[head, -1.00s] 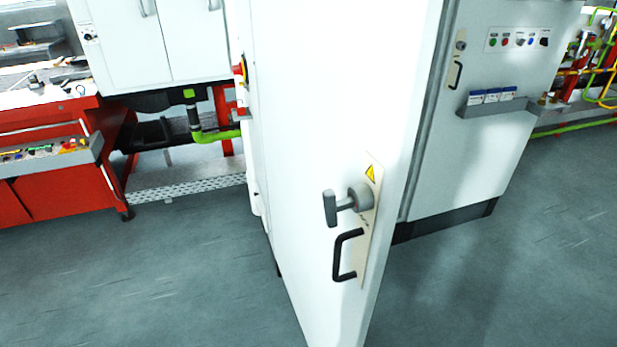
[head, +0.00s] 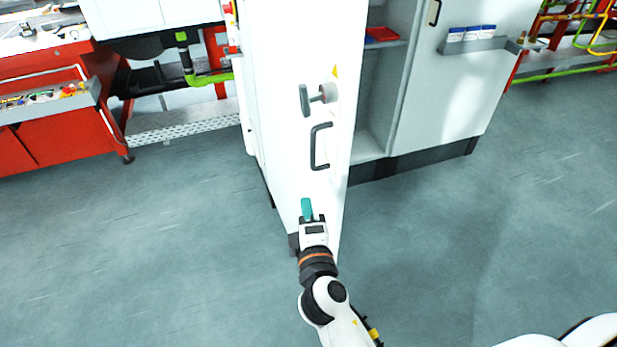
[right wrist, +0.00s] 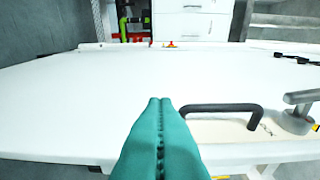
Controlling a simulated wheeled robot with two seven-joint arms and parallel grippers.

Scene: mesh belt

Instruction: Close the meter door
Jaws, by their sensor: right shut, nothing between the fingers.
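My right gripper (head: 307,207) has teal fingers, is shut and empty, and is in front of the door's lower part, below the black handle. In the right wrist view the shut fingers (right wrist: 160,110) point at the white door face (right wrist: 110,80), with the black handle (right wrist: 225,108) to their right. I cannot tell whether they touch the door. My left gripper is not in view.
Behind the door, the open cabinet shows a shelf with a red item (head: 381,35). Its other white door (head: 455,85) carries a grey tray. A red workbench (head: 60,110) stands at the left. The grey floor (head: 150,250) is clear on both sides.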

